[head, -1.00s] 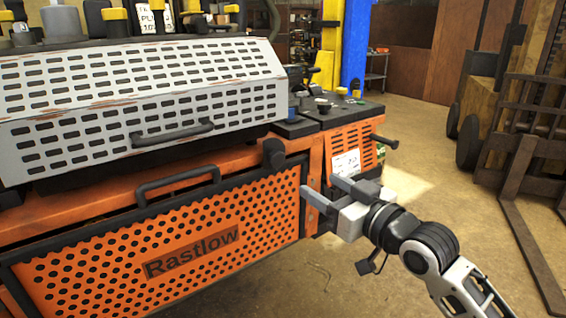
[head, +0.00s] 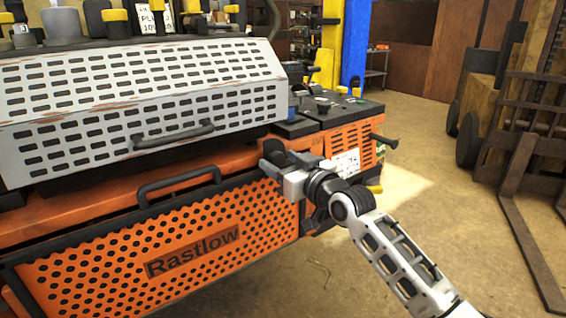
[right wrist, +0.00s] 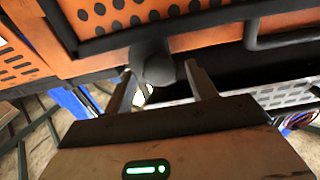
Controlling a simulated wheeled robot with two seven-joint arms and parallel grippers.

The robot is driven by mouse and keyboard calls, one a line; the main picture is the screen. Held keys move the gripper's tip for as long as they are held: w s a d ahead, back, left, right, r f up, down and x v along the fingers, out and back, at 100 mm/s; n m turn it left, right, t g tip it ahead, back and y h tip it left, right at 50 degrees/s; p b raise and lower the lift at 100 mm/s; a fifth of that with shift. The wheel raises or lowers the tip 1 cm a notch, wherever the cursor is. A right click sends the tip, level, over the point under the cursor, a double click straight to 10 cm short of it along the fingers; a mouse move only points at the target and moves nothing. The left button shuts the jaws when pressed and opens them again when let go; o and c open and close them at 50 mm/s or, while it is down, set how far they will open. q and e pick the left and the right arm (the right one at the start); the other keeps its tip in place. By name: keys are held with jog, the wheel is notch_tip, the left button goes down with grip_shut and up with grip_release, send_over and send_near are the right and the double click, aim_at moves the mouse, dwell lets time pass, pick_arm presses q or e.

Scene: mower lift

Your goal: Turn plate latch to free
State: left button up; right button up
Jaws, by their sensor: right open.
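The plate latch (head: 273,147) is a dark rounded lever at the upper right corner of the orange perforated plate (head: 110,258) marked "Rastlow". My right gripper (head: 281,164) is at the latch with its jaws open and partly hides its lower part. In the right wrist view, the latch (right wrist: 154,66) shows as a dark grey knob between the two fingers of the right gripper (right wrist: 161,84). I cannot tell whether either finger touches it. My left gripper is not in view.
A black handle (head: 180,184) is on the plate's top edge. Above is a grey slotted cover (head: 200,95) with its own handle. A black lever (head: 384,140) sticks out at the machine's right end. A forklift (head: 520,140) stands at the right, with open floor between.

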jog(key=c, duration=1)
